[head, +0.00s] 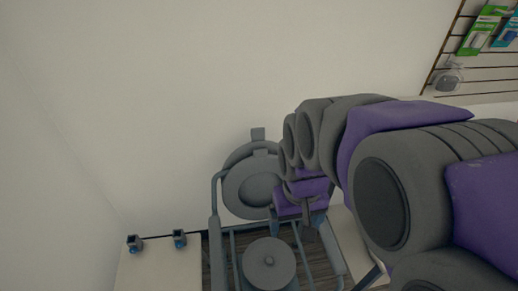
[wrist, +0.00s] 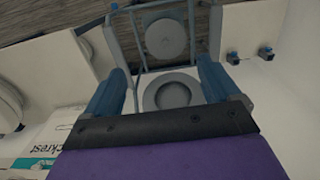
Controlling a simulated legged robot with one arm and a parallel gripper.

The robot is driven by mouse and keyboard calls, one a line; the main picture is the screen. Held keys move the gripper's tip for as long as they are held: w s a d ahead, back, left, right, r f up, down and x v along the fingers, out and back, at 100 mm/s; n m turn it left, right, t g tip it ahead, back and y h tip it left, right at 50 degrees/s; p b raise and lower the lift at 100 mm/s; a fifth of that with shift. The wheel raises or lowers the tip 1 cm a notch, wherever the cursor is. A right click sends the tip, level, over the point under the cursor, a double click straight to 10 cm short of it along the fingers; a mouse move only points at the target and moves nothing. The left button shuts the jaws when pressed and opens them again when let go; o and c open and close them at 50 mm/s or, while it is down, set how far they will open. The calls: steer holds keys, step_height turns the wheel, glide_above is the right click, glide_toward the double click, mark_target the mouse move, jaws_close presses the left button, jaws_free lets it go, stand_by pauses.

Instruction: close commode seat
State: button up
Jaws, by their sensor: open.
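The commode (head: 216,215) is a grey tubular frame low in the head view. Its round seat (head: 233,199), with a recessed centre, appears raised at the back by the wall. Below it sits a round lidded pail (head: 269,265) with a knob. My gripper (head: 297,226) is open and empty, just right of the raised seat, over the frame. In the wrist view, my gripper (wrist: 160,68) has its blue fingers apart, with the seat (wrist: 172,77) seen between them and the pail lid (wrist: 165,38) beyond. Contact with the seat cannot be told.
A plain wall (head: 120,110) stands behind the commode. Two small dark fittings (head: 180,239) sit on a pale surface at left. A slatted rack (head: 485,60) with packages hangs upper right. A white box with green print (wrist: 35,163) is lower left in the wrist view.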

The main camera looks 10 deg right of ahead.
steer(key=w+d+t, duration=0.1)
steer(key=w+t, duration=0.1)
steer(key=w, duration=1.5)
steer(key=t+p, duration=0.1)
steer(key=t, duration=0.2)
glide_toward(260, 150)
steer(key=b+x, duration=0.2)
steer(key=x, duration=0.8)
steer(key=shift+f+b, duration=0.2)
steer(key=shift+b, duration=0.1)
steer(key=shift+c, duration=0.3)
steer(key=c, duration=1.4)
